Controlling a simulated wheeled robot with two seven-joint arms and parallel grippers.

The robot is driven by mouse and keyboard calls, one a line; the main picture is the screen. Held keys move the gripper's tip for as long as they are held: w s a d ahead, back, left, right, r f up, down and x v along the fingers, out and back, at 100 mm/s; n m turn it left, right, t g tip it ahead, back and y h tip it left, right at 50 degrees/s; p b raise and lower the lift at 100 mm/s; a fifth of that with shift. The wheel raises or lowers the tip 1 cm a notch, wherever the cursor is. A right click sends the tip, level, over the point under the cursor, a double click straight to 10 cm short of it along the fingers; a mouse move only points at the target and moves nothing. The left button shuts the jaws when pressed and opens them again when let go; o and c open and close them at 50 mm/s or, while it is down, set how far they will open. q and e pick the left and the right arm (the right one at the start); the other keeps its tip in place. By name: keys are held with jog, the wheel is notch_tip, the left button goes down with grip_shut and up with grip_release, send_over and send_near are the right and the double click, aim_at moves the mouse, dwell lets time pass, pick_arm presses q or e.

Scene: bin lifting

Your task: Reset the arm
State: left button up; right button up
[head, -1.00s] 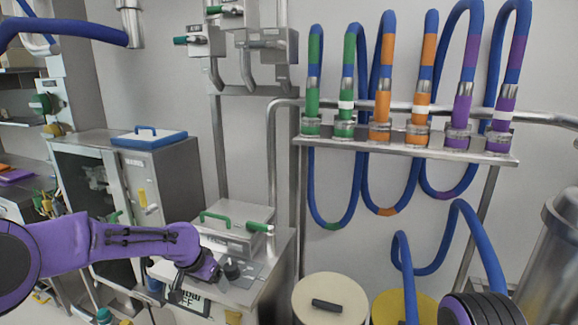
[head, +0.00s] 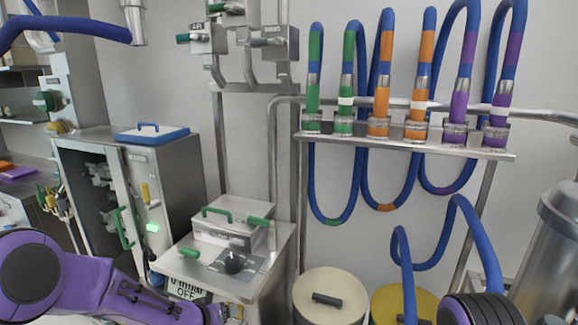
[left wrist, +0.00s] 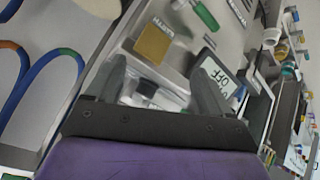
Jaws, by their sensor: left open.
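My left arm, purple, comes in low from the left in the head view. Its gripper (head: 228,313) is at the bottom edge, below and in front of the steel bench (head: 222,283), partly cut off. In the left wrist view the two dark fingers (left wrist: 160,78) stand apart with nothing gripped between them. Beyond them are a brown-yellow plate (left wrist: 154,43) and a display reading OFF (left wrist: 215,75). The black knob (head: 233,262) on the bench top is clear of the gripper. My right gripper does not show.
A steel box with a green handle (head: 228,232) sits on the bench. A grey cabinet with a blue-lidded top (head: 152,133) stands left. Drums with cream (head: 330,285) and yellow (head: 392,300) lids stand right of the bench. Blue hoses hang on a wall rack (head: 400,147).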

pick_arm(q)
jog(key=s+a+f+n+y+b, duration=0.1)
jog(key=s+a+f+n+y, duration=0.2)
jog(key=s+f, duration=0.8)
jog(key=s+a+f+g+y+b, duration=0.1)
jog(key=s+a+f, duration=0.3)
jog(key=s, duration=1)
jog(key=s+a+f+n+g+y+b, duration=0.1)
jog(key=s+a+f+g, duration=0.3)
jog(key=s, duration=1)
notch_tip(320, 180, down, 2)
jog(key=shift+s+f+g+y+b, duration=0.2)
jog(key=shift+g+y+b, duration=0.1)
jog(key=shift+b, duration=0.2)
jog(key=shift+a, duration=0.1)
